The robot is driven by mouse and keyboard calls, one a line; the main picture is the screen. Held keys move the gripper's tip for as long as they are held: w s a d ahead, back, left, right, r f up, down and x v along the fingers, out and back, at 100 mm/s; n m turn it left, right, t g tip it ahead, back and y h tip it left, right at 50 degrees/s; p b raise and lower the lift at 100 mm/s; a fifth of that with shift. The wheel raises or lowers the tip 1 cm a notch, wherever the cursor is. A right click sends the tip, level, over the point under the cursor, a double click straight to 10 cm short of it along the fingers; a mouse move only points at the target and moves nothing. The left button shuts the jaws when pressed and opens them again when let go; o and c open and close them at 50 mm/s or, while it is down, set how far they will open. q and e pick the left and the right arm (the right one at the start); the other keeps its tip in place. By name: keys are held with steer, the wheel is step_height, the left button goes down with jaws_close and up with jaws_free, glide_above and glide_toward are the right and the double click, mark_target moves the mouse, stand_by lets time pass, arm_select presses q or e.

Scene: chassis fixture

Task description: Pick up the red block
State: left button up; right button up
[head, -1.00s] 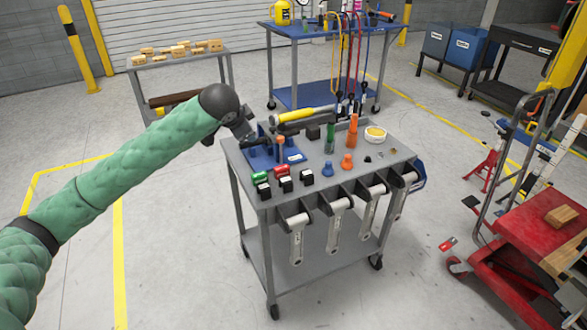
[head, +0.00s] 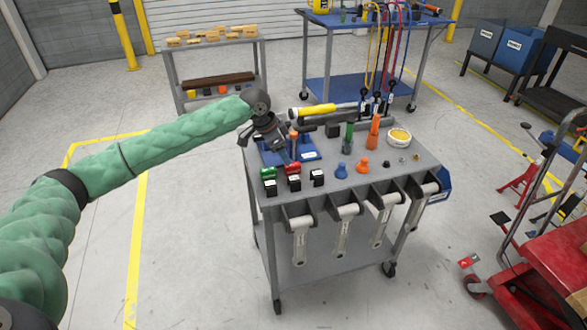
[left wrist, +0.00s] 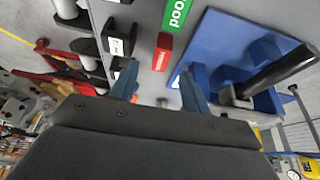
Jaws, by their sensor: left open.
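My left gripper (head: 280,150) is over the blue tray's left part, behind the red block in the head view. In the left wrist view its two blue-grey fingers (left wrist: 158,75) are apart with nothing between them. My right gripper is not in view.
Several black holders with white labels (head: 293,185) stand in front of the blocks. An orange-topped tool (head: 294,138) stands close beside my left gripper.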

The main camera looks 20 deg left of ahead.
mark_target(292, 169)
arm_select(q)
steer(key=shift+x, duration=0.95)
steer(key=shift+f+p, duration=0.35)
steer(key=shift+f, duration=0.1)
steer(key=shift+p+x, duration=0.3)
steer(key=shift+x, duration=1.7)
steer(key=shift+a, duration=0.2)
steer(key=c, duration=1)
jaws_close()
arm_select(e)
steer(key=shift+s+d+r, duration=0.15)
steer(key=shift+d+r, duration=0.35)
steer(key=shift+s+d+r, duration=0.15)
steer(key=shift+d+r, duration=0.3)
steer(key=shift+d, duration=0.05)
